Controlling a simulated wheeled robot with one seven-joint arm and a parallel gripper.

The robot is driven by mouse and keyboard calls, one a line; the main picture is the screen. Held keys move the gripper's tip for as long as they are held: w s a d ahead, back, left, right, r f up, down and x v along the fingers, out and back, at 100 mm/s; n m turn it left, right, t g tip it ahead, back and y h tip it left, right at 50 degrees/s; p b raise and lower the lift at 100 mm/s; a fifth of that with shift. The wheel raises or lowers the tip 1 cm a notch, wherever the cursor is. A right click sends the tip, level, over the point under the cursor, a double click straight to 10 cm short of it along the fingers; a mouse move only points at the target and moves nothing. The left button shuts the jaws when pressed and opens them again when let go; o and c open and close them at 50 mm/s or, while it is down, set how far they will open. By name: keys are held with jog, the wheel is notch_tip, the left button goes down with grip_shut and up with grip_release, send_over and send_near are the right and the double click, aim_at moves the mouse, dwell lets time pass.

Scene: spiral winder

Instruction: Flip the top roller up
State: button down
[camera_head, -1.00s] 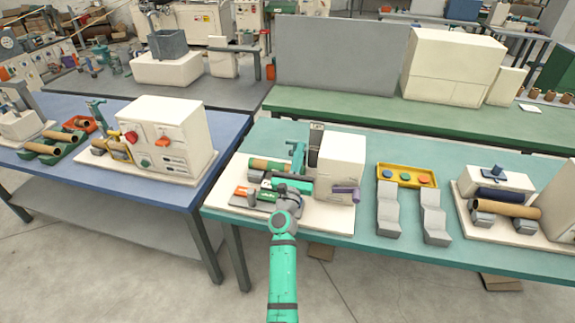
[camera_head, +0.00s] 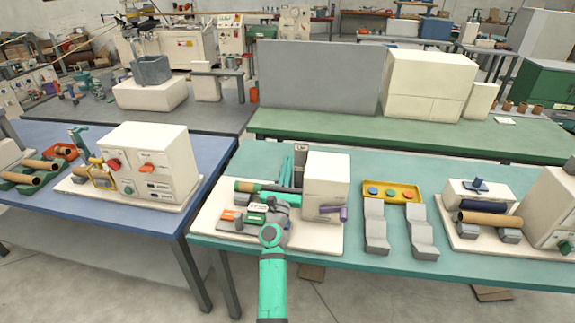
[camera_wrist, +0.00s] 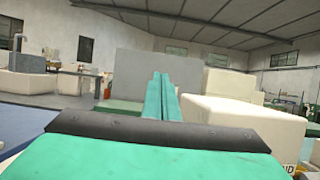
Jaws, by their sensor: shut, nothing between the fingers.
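The spiral winder stands on a cream base (camera_head: 208,215) on the teal table, with a white housing (camera_head: 327,180) at its right. My gripper (camera_head: 287,162) reaches over the winder, just left of the housing. In the wrist view my gripper (camera_wrist: 163,98) shows as two teal fingers shut side by side with nothing between them, pointing level and forward. A green roller (camera_head: 247,187) lies across the winder to the left of the gripper; my wrist hides part of it. I cannot tell if they touch. A purple handle (camera_head: 343,212) sits on the housing's front.
A yellow tray (camera_head: 405,191) with coloured discs and two grey stepped blocks (camera_head: 375,225) stand to the right. Another machine with a brown tube (camera_head: 490,218) is farther right. A blue table (camera_head: 150,225) with a white machine (camera_head: 150,160) is at left.

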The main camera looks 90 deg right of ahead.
dwell(0.6)
jog(key=v, duration=1)
jog(key=shift+w, duration=0.15)
